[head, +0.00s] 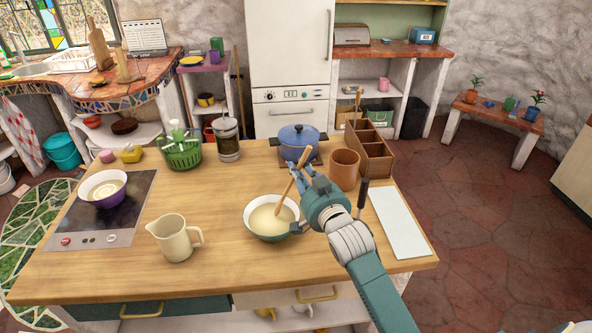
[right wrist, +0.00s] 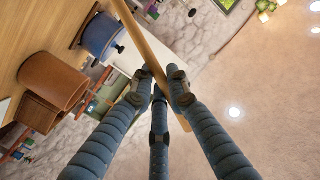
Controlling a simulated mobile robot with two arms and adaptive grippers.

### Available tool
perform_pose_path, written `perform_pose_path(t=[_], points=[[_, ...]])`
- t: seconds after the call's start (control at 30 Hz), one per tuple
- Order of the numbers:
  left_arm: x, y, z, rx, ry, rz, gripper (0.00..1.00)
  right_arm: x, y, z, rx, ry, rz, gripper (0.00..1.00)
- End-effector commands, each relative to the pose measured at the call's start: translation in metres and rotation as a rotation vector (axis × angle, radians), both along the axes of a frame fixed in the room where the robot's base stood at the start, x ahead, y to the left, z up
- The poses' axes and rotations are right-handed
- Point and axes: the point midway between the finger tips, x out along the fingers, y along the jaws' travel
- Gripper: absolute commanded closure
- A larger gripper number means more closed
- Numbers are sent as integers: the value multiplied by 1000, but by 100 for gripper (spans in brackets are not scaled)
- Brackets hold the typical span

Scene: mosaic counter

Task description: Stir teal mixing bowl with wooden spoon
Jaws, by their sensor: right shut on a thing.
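The teal mixing bowl (head: 270,237), white inside, sits on the wooden counter near its front middle and holds a pale cream mixture (head: 266,219). My right gripper (head: 301,180) is shut on the wooden spoon (head: 285,197), above the right side of the bowl. The spoon is tilted, with its upper end above the fingers and its lower end in the mixture; its tip is hidden. In the right wrist view, the gripper's fingers (right wrist: 160,88) close around the spoon's handle (right wrist: 142,42). My left gripper is not in view.
A cream pitcher (head: 174,240) stands left of the bowl. A brown cup (head: 344,169), a wooden divided box (head: 371,156) and a blue pot (head: 299,139) stand behind it. A white board (head: 399,222) lies at the right. A purple bowl (head: 103,189) stands on the dark hob.

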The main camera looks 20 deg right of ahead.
Motion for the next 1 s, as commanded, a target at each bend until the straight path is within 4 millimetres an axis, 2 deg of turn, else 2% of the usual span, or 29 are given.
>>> perform_pose_path(t=[0.03,0.3,0.67,1.0], points=[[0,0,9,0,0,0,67,-1,-2,9,-1,-1,0,100],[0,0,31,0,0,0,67,-3,-11,30,-1,0,1,100],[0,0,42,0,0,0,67,-4,-14,42,-1,-1,1,100],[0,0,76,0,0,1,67,-4,-14,74,0,-1,0,100]])
